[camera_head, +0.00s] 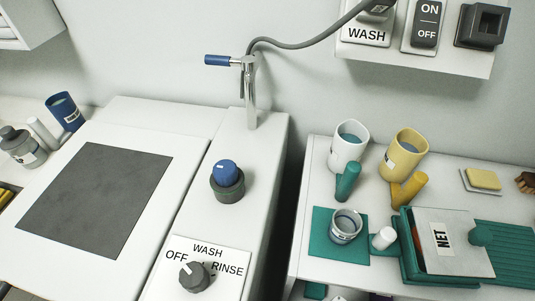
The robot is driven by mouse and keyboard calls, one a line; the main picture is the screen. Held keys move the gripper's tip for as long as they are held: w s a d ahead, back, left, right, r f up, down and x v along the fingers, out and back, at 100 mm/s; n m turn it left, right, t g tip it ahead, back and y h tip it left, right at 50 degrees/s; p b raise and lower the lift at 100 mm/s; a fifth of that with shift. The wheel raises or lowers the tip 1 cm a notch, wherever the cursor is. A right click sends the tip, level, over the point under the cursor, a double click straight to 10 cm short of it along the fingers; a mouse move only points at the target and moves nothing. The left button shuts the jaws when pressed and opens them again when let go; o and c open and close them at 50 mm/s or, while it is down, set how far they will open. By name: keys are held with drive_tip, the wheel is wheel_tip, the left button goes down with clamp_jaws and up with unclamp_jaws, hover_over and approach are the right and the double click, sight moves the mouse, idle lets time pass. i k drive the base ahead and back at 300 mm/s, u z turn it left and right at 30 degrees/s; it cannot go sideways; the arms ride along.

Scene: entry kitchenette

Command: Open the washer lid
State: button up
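The washer (268,136) is a white unit at the left and centre of the head view. Its top holds a flat white panel with a dark grey square (96,199), which looks like the lid and lies flat and closed. No handle or hinge on it can be made out. A dial (194,276) sits on a plate marked OFF, WASH and RINSE at the front. A blue-topped knob (226,174) stands behind it. My gripper is not in view.
A metal tap with a blue handle (222,61) rises behind the knob, with a grey hose (300,44) running up right. Containers (64,111) stand left of the panel.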

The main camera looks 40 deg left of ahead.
sight(93, 224)
drive_tip(key=k, duration=1)
drive_tip(key=u, duration=3.4)
drive_tip(key=k, duration=0.55)
drive_tip(key=z, duration=0.8)
